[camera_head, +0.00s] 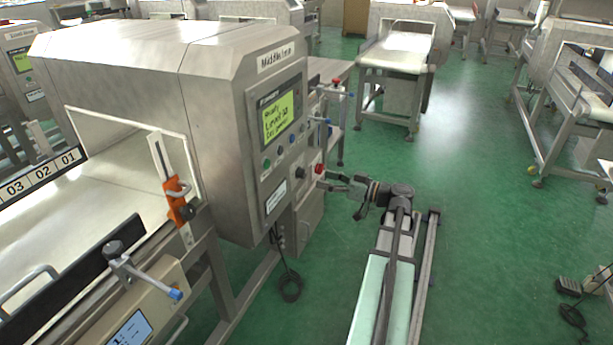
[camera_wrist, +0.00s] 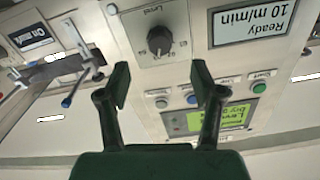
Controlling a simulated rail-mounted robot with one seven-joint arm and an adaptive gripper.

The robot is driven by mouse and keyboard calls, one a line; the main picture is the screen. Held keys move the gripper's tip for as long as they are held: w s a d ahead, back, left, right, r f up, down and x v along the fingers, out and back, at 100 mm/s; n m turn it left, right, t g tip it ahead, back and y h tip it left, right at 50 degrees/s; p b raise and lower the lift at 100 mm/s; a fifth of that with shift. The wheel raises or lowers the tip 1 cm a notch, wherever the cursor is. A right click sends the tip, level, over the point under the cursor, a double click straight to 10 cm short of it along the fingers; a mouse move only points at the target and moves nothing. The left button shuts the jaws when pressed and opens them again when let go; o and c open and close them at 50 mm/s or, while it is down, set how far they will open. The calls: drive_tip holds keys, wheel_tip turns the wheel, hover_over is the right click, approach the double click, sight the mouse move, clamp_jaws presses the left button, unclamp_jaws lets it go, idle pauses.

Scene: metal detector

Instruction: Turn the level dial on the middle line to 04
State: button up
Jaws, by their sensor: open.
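The middle-line machine (camera_head: 215,60) carries a "Middle line" label and a lit green screen (camera_head: 281,117). Its level dial (camera_wrist: 158,42) is a dark round knob on a pale plate marked "Level", seen upside down in the wrist view. The dial also shows as a small dark knob (camera_head: 300,172) below the screen in the head view. My gripper (camera_wrist: 160,78) is open and empty, its fingers apart on either side of the dial's line in the picture. In the head view my gripper (camera_head: 334,182) is at the panel's right side. I cannot read the dial's setting.
Coloured push buttons (camera_wrist: 192,98) sit beside the dial, and a "Ready 10 m/min" display (camera_wrist: 252,22) is near. A red button (camera_head: 319,169) and valves with blue handles stick out at the machine's right.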

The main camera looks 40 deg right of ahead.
sight(305, 174)
drive_tip(key=x, duration=0.7)
drive_tip(key=c, duration=1.1)
